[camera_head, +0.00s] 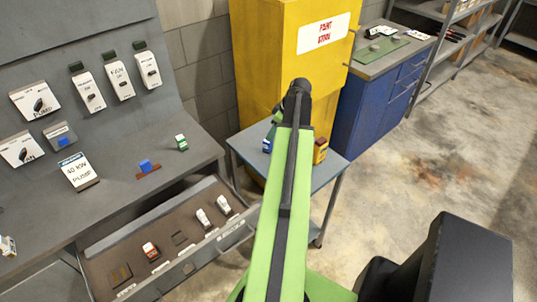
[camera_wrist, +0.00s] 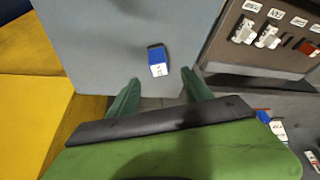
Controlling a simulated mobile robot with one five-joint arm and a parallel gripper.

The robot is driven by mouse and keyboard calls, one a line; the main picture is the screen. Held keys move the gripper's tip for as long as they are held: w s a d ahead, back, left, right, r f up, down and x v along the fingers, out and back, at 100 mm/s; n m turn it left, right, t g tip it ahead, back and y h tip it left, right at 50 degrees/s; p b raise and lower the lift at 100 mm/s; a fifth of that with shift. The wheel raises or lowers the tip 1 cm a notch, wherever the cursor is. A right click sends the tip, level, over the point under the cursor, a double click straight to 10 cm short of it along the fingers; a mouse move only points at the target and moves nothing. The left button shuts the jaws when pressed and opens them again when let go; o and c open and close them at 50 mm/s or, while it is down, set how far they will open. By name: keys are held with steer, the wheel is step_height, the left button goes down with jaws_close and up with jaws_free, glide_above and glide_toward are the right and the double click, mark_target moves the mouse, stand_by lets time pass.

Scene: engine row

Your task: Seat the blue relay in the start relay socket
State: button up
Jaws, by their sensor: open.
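A blue relay with a white labelled end (camera_wrist: 157,62) lies on the small grey table; in the head view its blue side (camera_head: 267,146) shows just left of my arm. My gripper (camera_wrist: 160,80) is open and empty above the table, its two green fingers apart and pointing toward the relay, which is not between them. In the head view my arm mostly hides the gripper. An open drawer (camera_head: 128,262) holds relays and dark empty sockets with labels along its front. The labels are too small to read, so I cannot tell which socket is the start one.
A yellow cabinet (camera_head: 262,60) stands behind the small table (camera_head: 240,148). A yellow block (camera_head: 320,150) sits on its right side. The grey bench (camera_head: 110,165) bears another blue block (camera_head: 148,165) and a green one (camera_head: 181,142).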

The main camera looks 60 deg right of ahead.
mark_target(268, 146)
steer(key=b+x, duration=0.6)
steer(key=x, duration=0.2)
steer(key=shift+s+d+f, duration=0.1)
steer(key=shift+d+f, duration=0.05)
steer(key=shift+d, duration=0.05)
jaws_close()
